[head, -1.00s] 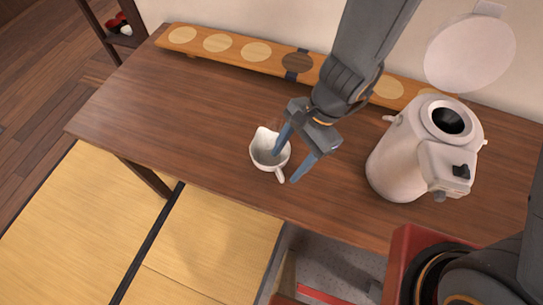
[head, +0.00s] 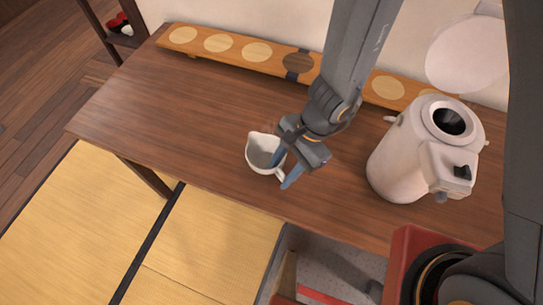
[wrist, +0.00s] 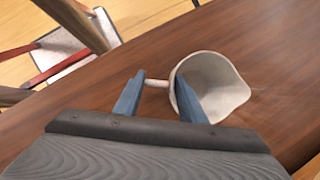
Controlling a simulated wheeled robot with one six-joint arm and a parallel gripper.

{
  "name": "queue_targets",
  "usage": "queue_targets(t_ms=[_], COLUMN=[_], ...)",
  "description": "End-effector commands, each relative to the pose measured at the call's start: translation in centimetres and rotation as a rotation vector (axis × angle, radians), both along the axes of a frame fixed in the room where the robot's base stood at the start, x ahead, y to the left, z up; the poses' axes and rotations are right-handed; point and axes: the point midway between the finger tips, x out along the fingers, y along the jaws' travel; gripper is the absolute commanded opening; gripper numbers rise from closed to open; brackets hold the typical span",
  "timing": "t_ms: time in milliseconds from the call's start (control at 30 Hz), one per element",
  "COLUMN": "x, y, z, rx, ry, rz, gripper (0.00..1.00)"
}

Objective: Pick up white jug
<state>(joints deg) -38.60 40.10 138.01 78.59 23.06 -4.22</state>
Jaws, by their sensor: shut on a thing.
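The white jug (head: 262,152) stands on the dark wooden table (head: 190,120), its mouth open upward. It also shows in the wrist view (wrist: 222,84), with its handle pointing left. My gripper (head: 284,173) is at the jug's right side in the head view. One blue finger reaches inside the jug's mouth and the other is outside, by the handle. The gripper is shut on the jug's wall and handle side.
A white electric pot (head: 405,155) with its lid raised stands to the right on the table. A long wooden board (head: 255,52) with round inlays lies along the wall. The table's left part is clear. Tatami mats (head: 210,240) lie below the front edge.

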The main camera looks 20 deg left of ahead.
Motion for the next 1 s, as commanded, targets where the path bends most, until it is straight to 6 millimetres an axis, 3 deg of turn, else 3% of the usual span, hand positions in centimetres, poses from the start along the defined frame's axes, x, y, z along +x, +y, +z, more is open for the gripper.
queue_targets(t_ms=[567,1000], x=[-0.1,0.0], y=[0.0,0.0], z=[0.4,3.9], rx=[-0.002,0.002], ry=[0.001,-0.002], rz=[0.001,0.001], gripper=[0.0,0.0])
